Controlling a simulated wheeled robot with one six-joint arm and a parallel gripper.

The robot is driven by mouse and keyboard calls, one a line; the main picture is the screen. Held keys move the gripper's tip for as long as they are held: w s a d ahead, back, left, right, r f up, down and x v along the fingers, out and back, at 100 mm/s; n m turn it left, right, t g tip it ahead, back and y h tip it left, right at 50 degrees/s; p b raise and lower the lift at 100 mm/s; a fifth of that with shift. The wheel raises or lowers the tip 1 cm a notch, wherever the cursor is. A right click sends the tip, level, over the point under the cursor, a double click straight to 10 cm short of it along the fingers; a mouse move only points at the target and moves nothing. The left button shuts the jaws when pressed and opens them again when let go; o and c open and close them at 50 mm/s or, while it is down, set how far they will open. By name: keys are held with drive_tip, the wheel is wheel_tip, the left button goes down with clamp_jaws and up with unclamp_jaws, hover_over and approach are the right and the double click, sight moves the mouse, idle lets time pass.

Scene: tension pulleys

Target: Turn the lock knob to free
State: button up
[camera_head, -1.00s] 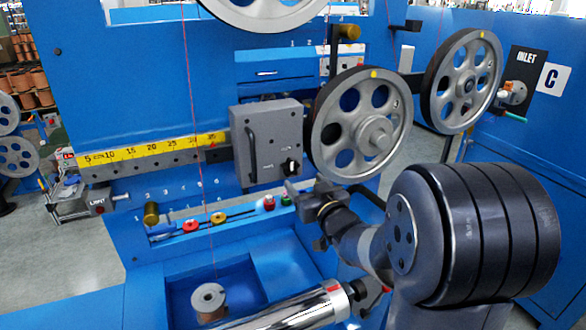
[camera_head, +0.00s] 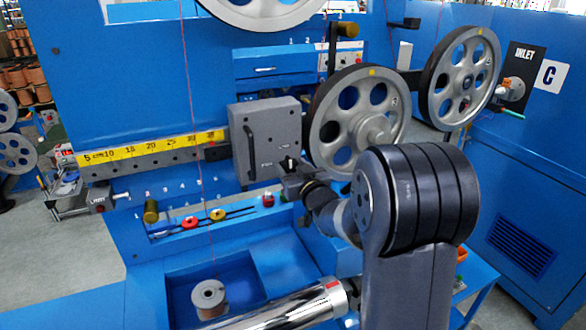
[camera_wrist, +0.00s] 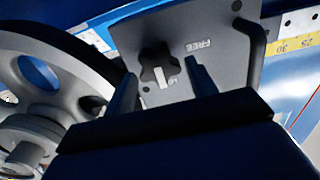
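The lock knob (camera_wrist: 160,66) is a black lobed knob with a white pointer mark on the face of a grey box (camera_head: 262,125). In the wrist view the pointer is toward the bottom, near a small, mostly unreadable label. The word FREE (camera_wrist: 198,45) is printed to the knob's right. My gripper (camera_wrist: 162,82) is open, its two dark fingers on either side below the knob, apart from each other. I cannot tell whether they touch it. In the head view my gripper (camera_head: 290,174) is at the box's lower right corner, by the knob (camera_head: 288,163).
A bar handle (camera_head: 250,152) stands on the box's left side. A large grey pulley (camera_head: 345,138) is close on the right. A yellow scale (camera_head: 150,147) runs left of the box. A shiny cylinder (camera_head: 290,310) is in the foreground.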

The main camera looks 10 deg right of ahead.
drive_tip(key=c, duration=0.7)
drive_tip(key=shift+o, duration=0.2)
drive_tip(key=shift+f+b, duration=0.1)
drive_tip(key=shift+b, duration=0.3)
drive_tip(key=n+b, duration=0.1)
drive_tip(key=b, duration=0.1)
drive_tip(key=n+b, duration=0.2)
drive_tip(key=shift+a+f, duration=0.1)
drive_tip(key=shift+f, duration=0.1)
drive_tip(key=n+b, duration=0.4)
drive_tip(key=shift+a+b, duration=0.1)
drive_tip(key=shift+b, duration=0.3)
drive_tip(key=n+b, duration=0.4)
drive_tip(key=n, duration=0.1)
drive_tip(key=shift+a+n, duration=0.1)
drive_tip(key=shift+n, duration=0.3)
drive_tip(key=shift+n+b, duration=1.7)
drive_tip(key=shift+n, duration=0.9)
